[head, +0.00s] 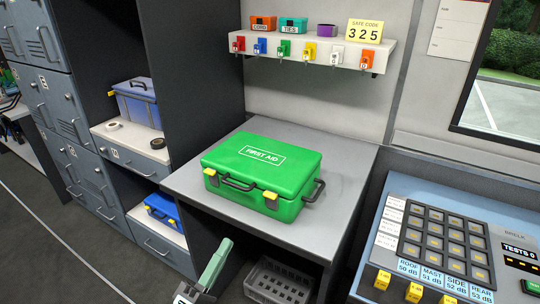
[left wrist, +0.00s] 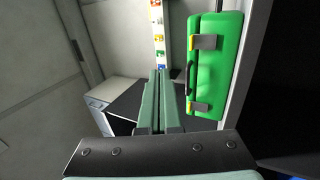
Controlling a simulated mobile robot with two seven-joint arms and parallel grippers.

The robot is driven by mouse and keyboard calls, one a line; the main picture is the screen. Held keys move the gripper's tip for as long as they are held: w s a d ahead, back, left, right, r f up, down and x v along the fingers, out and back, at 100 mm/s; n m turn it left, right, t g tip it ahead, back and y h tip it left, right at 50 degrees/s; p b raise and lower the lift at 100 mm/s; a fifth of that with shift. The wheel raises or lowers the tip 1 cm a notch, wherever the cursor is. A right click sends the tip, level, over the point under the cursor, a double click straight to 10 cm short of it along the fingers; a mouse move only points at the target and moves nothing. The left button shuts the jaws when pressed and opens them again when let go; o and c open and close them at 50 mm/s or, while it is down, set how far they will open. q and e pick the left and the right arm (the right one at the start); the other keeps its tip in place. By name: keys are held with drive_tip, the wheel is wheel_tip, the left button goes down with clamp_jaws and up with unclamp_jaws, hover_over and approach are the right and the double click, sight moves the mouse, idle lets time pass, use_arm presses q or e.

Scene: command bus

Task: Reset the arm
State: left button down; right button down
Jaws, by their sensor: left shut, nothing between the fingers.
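My left gripper (head: 216,262) shows at the bottom of the head view, in front of the grey counter (head: 345,180) and below its top. Its green fingers are together, with nothing between them. In the left wrist view the shut fingers (left wrist: 158,100) point away from the camera. A green first aid case (head: 262,172) lies closed on the counter, apart from the gripper. It also shows in the left wrist view (left wrist: 222,70), to the right of the fingers. My right gripper is in neither view.
A shelf (head: 300,45) with hanging coloured keys is on the wall above the counter. A grey crate (head: 276,283) stands under the counter, right of the gripper. A button console (head: 440,240) is at the right. Lockers (head: 60,110) line the left, with open floor before them.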

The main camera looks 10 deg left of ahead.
use_arm(q)
drive_tip(key=s+f+m+g+y, duration=0.2)
drive_tip(key=s+f+m+g, duration=0.4)
drive_tip(key=f, duration=0.6)
drive_tip(key=s+f+m+g+y, duration=0.3)
drive_tip(key=s+f+m+g, duration=0.3)
drive_tip(key=s+f+m, duration=0.3)
wheel_tip(320, 180, down, 5)
drive_tip(key=shift+a+r+m+y+p, duration=0.2)
drive_tip(key=shift+a+m+y+p, duration=0.1)
drive_tip(key=shift+m, duration=0.2)
